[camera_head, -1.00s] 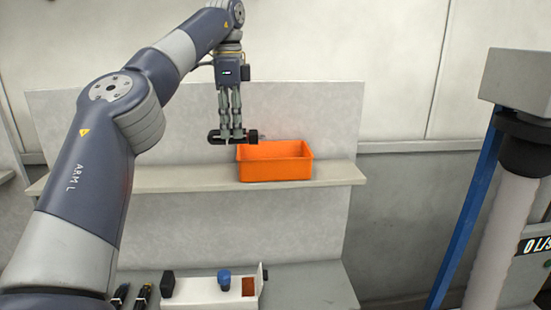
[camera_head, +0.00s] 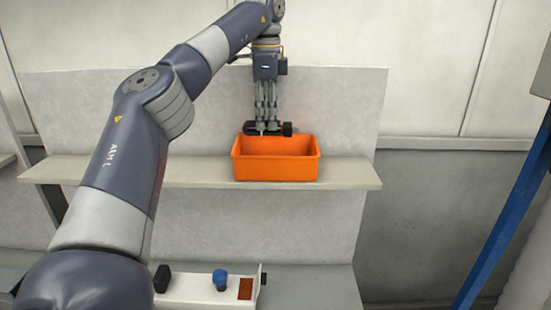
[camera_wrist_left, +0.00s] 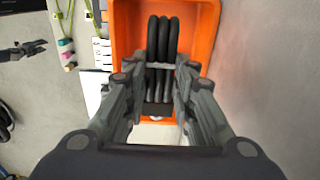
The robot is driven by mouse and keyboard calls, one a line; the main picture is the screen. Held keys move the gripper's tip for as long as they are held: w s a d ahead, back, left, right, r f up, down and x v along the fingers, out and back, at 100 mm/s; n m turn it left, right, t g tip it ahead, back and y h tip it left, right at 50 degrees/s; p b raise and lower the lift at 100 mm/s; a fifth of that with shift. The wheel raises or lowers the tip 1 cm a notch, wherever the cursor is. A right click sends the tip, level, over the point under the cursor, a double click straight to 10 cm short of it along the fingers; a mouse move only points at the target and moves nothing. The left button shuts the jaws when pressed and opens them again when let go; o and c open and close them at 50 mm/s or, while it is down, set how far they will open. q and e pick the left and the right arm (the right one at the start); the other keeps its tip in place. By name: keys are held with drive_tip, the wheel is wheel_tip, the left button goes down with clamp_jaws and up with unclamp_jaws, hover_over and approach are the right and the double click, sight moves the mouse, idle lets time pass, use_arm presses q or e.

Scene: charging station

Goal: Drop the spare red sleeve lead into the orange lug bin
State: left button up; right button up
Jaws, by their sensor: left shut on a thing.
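My left gripper (camera_head: 267,127) points down over the orange lug bin (camera_head: 277,170), at about the height of its back rim in the head view. It is shut on a black coiled lead (camera_head: 287,128), whose dark ends stick out on both sides of the fingers. In the left wrist view the lead's black loops (camera_wrist_left: 163,38) lie between the fingers, with the orange bin (camera_wrist_left: 207,30) around and behind them. I see no red sleeve on the lead. The bin's floor is mostly hidden.
The bin stands on a grey shelf (camera_head: 140,172) against a pale back panel. Below is a white box (camera_head: 195,291) with a blue knob (camera_head: 220,279). A blue post (camera_head: 505,225) stands at the right. The shelf beside the bin is clear.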

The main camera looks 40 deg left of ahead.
use_arm(q)
drive_tip(key=shift+f, duration=0.55)
drive_tip(key=shift+w+f, duration=0.2)
drive_tip(key=shift+f, duration=0.25)
drive_tip(key=shift+w+f, duration=0.2)
drive_tip(key=shift+f, duration=0.25)
drive_tip(key=shift+w+f, duration=0.1)
drive_tip(key=shift+f, duration=0.15)
drive_tip(key=shift+s+r, duration=0.1)
drive_tip(key=shift+s, duration=0.1)
drive_tip(key=o, duration=0.9)
drive_tip(key=shift+o, duration=1.2)
drive_tip(key=shift+w, duration=0.15)
drive_tip(key=shift+r, duration=3.65)
use_arm(e)
drive_tip(key=shift+w, duration=0.7)
